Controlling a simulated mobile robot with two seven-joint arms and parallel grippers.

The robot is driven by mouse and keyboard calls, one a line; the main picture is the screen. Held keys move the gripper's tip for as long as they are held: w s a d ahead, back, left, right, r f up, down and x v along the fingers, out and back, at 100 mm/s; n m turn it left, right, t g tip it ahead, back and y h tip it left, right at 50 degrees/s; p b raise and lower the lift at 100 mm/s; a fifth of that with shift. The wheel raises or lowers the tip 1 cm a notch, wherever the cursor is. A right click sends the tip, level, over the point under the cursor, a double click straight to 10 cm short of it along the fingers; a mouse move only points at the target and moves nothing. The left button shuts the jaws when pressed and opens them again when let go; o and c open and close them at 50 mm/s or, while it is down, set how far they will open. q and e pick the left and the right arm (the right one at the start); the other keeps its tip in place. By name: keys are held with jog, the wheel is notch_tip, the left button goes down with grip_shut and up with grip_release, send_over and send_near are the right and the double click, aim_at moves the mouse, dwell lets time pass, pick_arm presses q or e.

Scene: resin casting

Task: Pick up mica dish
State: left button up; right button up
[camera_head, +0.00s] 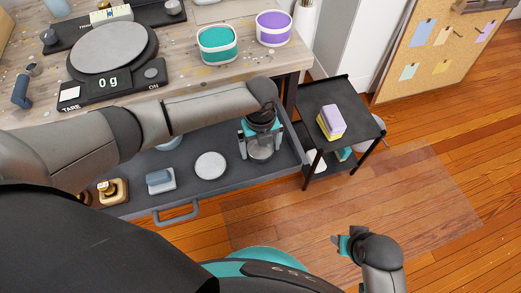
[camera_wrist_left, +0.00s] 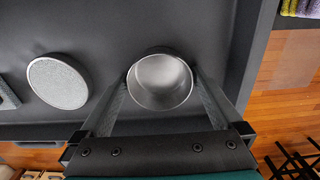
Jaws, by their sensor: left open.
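A small round grey metallic dish (camera_wrist_left: 160,80), which I take for the mica dish, stands in the open dark drawer (camera_head: 200,193) near its right end. Its inside looks empty. It also shows in the head view (camera_head: 262,153), partly behind my gripper. My left gripper (camera_head: 260,143) points down at it and is open. In the left wrist view the two fingers (camera_wrist_left: 161,84) reach to either side of the dish; I cannot tell if they touch it. My right gripper (camera_head: 339,241) hangs over the floor at lower right, apart from everything; its jaw opening is unclear.
A speckled white disc (camera_head: 210,166) lies left of the dish, and a small blue-grey block (camera_head: 160,181) farther left. The drawer's right wall is close. Above are the workbench with a scale (camera_head: 113,85), teal tub (camera_head: 217,43) and purple tub (camera_head: 273,28). A black cart (camera_head: 350,110) stands right.

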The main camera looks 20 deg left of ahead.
pick_arm(q)
jog(key=shift+c, duration=0.2)
jog(key=c, duration=1)
jog(key=shift+r, duration=0.1)
